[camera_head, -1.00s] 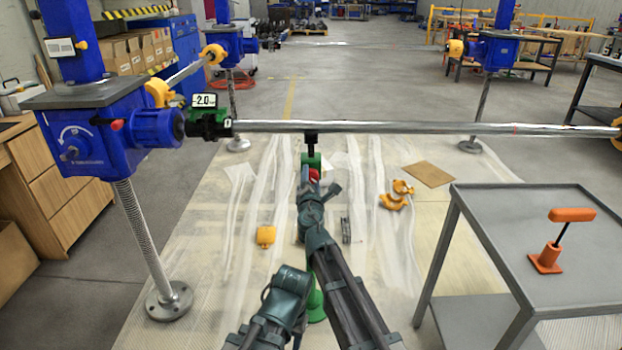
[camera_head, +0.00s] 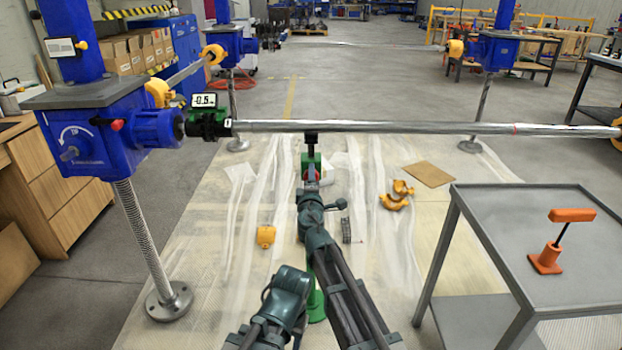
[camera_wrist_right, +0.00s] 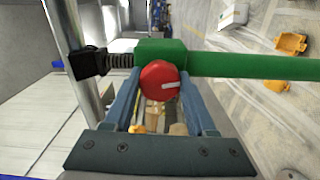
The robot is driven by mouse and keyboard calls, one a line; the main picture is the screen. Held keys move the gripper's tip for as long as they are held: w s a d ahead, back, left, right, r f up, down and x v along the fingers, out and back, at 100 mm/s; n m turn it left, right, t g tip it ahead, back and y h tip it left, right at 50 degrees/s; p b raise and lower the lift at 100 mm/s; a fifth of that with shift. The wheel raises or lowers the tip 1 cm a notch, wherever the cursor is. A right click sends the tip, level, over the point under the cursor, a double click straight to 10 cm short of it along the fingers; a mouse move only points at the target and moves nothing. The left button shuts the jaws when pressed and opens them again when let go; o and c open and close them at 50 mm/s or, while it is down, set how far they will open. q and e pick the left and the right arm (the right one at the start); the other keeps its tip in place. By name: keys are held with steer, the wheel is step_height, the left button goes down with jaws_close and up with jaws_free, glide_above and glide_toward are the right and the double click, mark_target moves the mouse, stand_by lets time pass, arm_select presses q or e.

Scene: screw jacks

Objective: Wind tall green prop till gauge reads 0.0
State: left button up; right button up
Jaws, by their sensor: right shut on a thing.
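The tall green prop (camera_head: 316,304) stands upright under the long steel shaft, mostly hidden behind my right arm. Its black head (camera_head: 311,138) meets the shaft's underside. In the right wrist view the prop's green body (camera_wrist_right: 255,66) lies across the picture, with a threaded screw and black head at left. My right gripper (camera_wrist_right: 160,95) is shut on the prop's red knob (camera_wrist_right: 158,80), one finger on each side; the knob carries a pale mark. The green gauge (camera_head: 208,122) is clamped at the shaft's left end; its small display (camera_head: 204,100) appears to read -0.5.
The steel shaft (camera_head: 420,127) runs from the blue gearbox (camera_head: 95,135) to the right edge. A grey cart (camera_head: 478,240) at right bears an orange-handled tool (camera_head: 550,255). Yellow parts (camera_head: 397,196) lie on the floor sheeting. Clear floor lies beyond the shaft.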

steer(key=shift+m, duration=0.6)
steer(key=o, duration=1.4)
